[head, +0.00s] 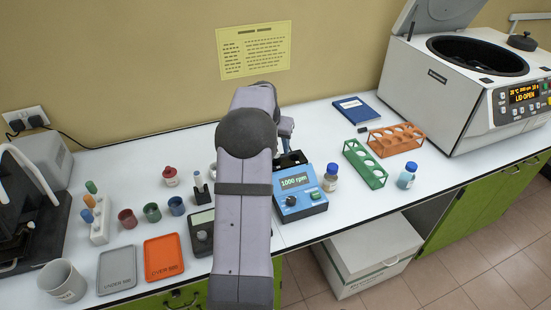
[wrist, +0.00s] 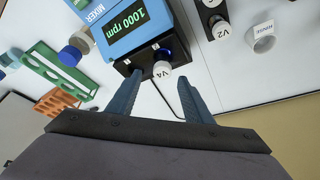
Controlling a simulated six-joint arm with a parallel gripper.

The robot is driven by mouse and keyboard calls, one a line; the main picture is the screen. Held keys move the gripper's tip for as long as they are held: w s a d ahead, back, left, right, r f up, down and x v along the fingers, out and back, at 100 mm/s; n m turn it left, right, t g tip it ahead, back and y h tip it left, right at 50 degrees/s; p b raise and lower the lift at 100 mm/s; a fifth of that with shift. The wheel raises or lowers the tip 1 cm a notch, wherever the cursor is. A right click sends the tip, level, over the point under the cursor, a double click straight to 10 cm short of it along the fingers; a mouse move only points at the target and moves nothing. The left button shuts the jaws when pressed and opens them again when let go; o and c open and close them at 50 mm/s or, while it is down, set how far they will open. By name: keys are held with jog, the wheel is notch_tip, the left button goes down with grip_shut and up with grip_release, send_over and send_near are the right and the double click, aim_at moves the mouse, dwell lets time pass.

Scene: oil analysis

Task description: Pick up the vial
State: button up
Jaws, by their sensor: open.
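A vial with a white top marked V4 (wrist: 162,70) is at the black end of the blue mixer (wrist: 130,28), whose display reads 1000 rpm. The mixer also shows in the head view (head: 300,190). My gripper (wrist: 161,76) is open and empty in the wrist view, with V4 between the lines of its two fingers, near the tips. I cannot tell how far the tips are from it. Another white top marked V2 (wrist: 222,32) shows on a dark block at the upper right. In the head view my arm hides much of the mixer's back and the area behind it.
A green rack (head: 365,164), an orange rack (head: 395,139) and blue-capped bottles (head: 331,178) stand right of the mixer. The open centrifuge (head: 440,95) is at far right. Grey (head: 116,270) and orange (head: 163,257) trays lie at left. A cup marked RINSE (wrist: 264,38) is near V2.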

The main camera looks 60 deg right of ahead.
jog(key=shift+a+p+x, duration=0.2)
jog(key=shift+p+x, duration=0.5)
jog(key=shift+x, duration=0.55)
jog(key=shift+a+p+x, duration=0.2)
jog(key=shift+p+x, duration=0.45)
jog(key=shift+x, duration=0.6)
jog(key=shift+w+f, duration=0.1)
jog(key=shift+w, duration=0.05)
jog(key=c, duration=1.1)
